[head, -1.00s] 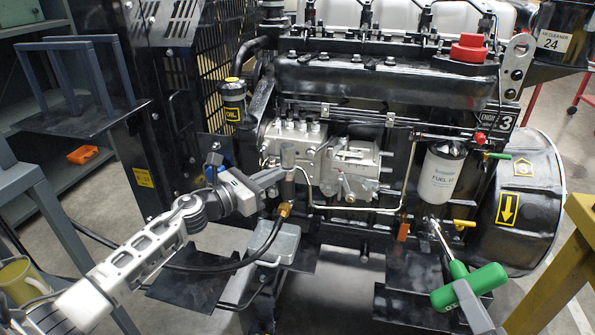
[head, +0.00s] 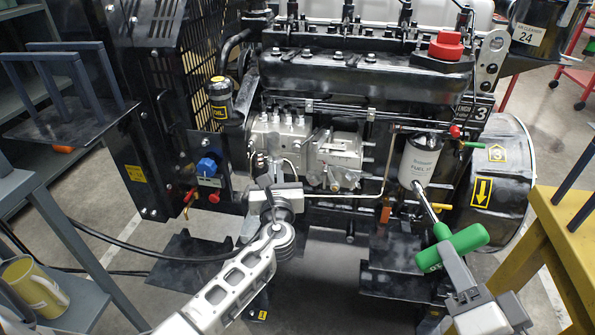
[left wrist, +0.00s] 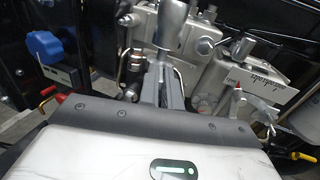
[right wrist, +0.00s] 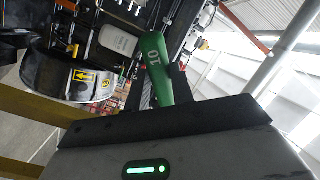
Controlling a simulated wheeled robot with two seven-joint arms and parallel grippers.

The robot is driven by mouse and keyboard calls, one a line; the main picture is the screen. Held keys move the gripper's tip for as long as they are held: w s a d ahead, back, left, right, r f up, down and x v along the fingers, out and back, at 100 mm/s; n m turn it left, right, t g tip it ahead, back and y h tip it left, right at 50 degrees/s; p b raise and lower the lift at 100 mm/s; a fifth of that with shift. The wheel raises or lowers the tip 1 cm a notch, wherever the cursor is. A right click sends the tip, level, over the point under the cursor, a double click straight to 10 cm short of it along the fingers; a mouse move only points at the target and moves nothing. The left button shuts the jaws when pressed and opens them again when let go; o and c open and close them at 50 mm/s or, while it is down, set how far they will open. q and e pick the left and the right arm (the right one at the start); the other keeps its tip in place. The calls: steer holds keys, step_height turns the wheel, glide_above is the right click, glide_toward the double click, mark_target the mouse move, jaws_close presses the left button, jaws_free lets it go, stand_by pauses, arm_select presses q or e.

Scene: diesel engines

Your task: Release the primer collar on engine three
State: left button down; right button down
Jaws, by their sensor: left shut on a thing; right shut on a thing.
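Engine three carries a silver fuel pump (head: 290,132) on its near side. My left gripper (head: 268,170) is at the pump's lower left front, shut on a small part there. In the left wrist view its fingers (left wrist: 165,85) meet at the lower end of a silver cylindrical primer part (left wrist: 173,28); the collar itself is mostly hidden by the fingers. My right gripper (head: 455,262) is shut on a green T-shaped handle (head: 465,243). Its metal shaft reaches up toward the area below the white fuel filter (head: 420,160). The handle, marked 10, also shows in the right wrist view (right wrist: 158,75).
A panel with a blue knob (head: 207,166) is left of the pump. A black hose (head: 150,259) runs behind my left arm.

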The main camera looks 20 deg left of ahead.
arm_select(q)
steer(key=shift+w+d+n+g+y+b, duration=0.15)
steer(key=shift+d+n+g+y+b, duration=0.1)
steer(key=shift+n+g+y, duration=0.45)
steer(key=shift+w+d+n+g+y+b, duration=0.25)
steer(key=shift+n+g+y, duration=0.25)
steer(key=shift+y, duration=0.25)
steer(key=shift+w+d+n+g+y+b, duration=0.15)
steer(key=shift+n+g+y+b, duration=0.1)
steer(key=shift+n+g+y, duration=0.45)
steer(key=c, duration=1.6)
jaws_free()
steer(key=shift+s, duration=0.1)
steer(key=p+v, duration=0.3)
steer(key=v, duration=0.4)
steer(key=shift+d, duration=0.15)
